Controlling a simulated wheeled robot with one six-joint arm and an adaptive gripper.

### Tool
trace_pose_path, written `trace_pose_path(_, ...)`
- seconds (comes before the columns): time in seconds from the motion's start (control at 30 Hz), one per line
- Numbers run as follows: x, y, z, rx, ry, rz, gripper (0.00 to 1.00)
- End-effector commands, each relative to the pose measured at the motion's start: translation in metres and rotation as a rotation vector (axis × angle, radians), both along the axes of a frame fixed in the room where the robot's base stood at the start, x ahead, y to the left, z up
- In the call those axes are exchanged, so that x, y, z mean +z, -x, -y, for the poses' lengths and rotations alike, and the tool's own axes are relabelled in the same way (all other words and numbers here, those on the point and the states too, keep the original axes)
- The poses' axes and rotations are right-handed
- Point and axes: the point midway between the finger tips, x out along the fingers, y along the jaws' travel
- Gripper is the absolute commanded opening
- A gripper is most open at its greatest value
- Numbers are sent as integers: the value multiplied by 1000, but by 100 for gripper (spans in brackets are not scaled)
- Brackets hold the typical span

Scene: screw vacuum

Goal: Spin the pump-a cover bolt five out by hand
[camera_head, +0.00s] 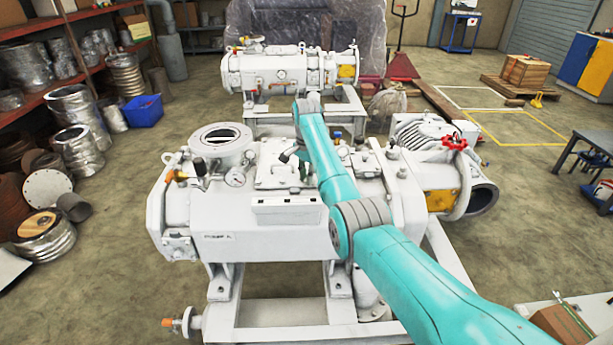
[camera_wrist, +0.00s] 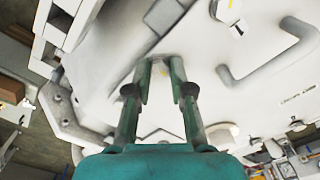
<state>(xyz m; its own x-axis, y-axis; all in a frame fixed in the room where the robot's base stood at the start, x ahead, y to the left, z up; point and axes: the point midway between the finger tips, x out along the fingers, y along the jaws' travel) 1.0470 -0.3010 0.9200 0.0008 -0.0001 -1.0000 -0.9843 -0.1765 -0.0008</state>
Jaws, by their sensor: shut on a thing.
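Pump-a (camera_head: 280,240), a large white machine labelled on its front, stands on a white frame in the middle of the head view. My teal arm reaches over it from the lower right and covers part of its top. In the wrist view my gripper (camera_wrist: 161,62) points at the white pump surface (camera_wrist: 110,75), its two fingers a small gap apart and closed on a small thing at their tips. The bolt itself is too small and hidden to make out between the fingertips. In the head view my gripper is mostly hidden by my arm.
A bent grey handle (camera_wrist: 265,60) rises from the pump near my fingers. A red valve handle (camera_head: 455,142) sits on the pump's right end. A second white pump (camera_head: 275,72) stands behind.

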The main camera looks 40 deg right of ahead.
Motion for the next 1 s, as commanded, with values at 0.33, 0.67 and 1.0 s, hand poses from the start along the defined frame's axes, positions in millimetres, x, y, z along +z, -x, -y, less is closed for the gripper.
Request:
trace_pose_path(0.33, -2, 0, 0, 328, -1, -1, 0)
trace_pose_path(0.67, -2, 1, 0, 642, -1, -2, 0)
trace_pose_path(1.0, -3, 1, 0, 965, -2, -3, 0)
